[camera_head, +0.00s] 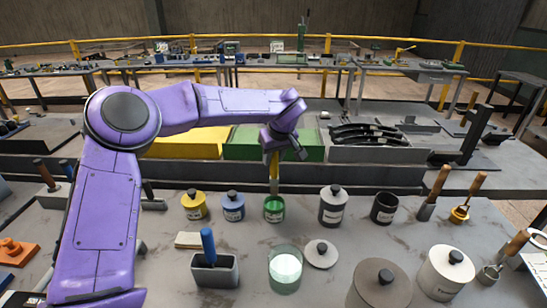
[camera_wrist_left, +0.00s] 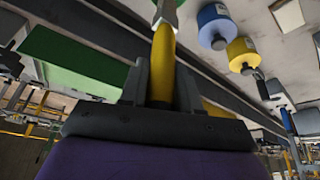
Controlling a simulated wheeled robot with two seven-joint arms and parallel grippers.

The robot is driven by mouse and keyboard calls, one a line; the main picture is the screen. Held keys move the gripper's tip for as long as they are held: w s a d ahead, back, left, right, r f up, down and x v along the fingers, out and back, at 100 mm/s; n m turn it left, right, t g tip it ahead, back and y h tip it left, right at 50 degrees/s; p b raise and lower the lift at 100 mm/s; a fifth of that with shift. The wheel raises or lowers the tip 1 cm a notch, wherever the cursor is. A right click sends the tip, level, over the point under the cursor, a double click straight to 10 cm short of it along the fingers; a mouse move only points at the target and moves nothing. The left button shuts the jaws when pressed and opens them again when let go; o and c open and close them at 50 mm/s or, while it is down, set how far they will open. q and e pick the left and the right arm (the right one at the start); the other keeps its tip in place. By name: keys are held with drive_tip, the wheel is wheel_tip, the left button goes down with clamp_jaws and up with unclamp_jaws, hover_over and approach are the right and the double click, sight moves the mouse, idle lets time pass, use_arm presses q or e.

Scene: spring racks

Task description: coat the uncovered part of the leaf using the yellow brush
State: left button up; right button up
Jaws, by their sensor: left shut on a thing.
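My left gripper (camera_head: 273,158) is shut on the yellow brush (camera_head: 274,176), which it holds upright, pointing down. The brush's lower end is at the mouth of the green jar (camera_head: 274,211); I cannot tell how deep its tip is. In the left wrist view, the yellow handle (camera_wrist_left: 163,55) lies between the dark fingers, with a pale metal part beyond. Several black curved leaves (camera_head: 366,130) lie in a grey tray (camera_head: 372,153) right of the gripper. I cannot make out which part is uncovered. My right gripper is not in view.
A yellow jar (camera_head: 193,208) and a blue jar (camera_head: 232,209) stand left of the green jar. A green panel (camera_head: 240,146) lies behind. Wooden-handled tools stand at the right.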

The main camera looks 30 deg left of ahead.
sight(274, 174)
use_arm(q)
wheel_tip(274, 174, down, 3)
drive_tip(key=b, duration=0.2)
drive_tip(key=shift+r+b, duration=0.15)
drive_tip(key=shift+b, duration=0.2)
drive_tip(key=shift+f, duration=2.2)
drive_tip(key=shift+r, duration=0.1)
wheel_tip(274, 174, up, 5)
drive_tip(key=p, duration=0.6)
drive_tip(key=shift+r, duration=0.15)
wheel_tip(274, 174, up, 4)
drive_tip(key=p, duration=0.6)
